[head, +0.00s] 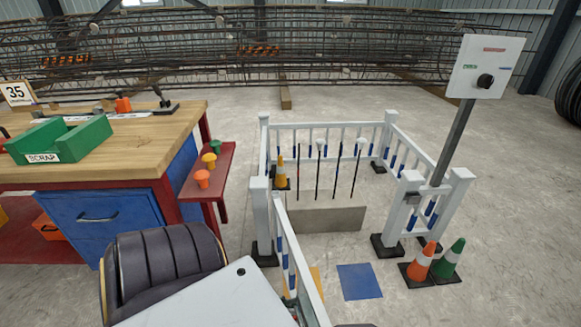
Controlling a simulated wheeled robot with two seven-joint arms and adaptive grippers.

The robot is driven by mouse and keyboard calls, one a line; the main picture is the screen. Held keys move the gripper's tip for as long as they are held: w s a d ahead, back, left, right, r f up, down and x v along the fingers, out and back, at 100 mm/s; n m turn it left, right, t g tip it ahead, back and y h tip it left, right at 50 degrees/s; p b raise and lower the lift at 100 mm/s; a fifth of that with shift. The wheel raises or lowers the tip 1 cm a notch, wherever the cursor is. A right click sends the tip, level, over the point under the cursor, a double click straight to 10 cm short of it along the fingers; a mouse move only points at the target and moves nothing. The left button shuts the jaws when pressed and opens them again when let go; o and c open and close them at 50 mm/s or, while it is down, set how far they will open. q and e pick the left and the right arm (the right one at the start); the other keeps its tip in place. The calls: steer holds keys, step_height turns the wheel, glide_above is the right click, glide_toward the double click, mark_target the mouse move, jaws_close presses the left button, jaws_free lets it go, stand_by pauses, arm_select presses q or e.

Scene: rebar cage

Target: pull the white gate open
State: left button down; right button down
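The white gate (300,262) has white rails and blue-and-white slats. It extends from the left front post (261,212) of a white fenced pen toward me and runs out at the bottom edge. It stands at an angle to the pen's front, and the space between the left front post and the right front posts (408,205) is clear of rails. The gate's near end, including any handle or latch, is cut off or hidden.
Inside the pen, several thin rods stand in a concrete block (325,216). A blue floor square (359,281) lies before the opening. Orange (420,264) and green (449,260) cones stand by the right posts.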

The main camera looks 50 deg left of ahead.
arm_select(q)
steer(key=shift+a, duration=0.1)
steer(key=c, duration=1.6)
jaws_free()
steer(key=shift+c, duration=0.2)
steer(key=shift+o, duration=0.9)
steer(key=shift+s, duration=0.15)
steer(key=v, duration=1.2)
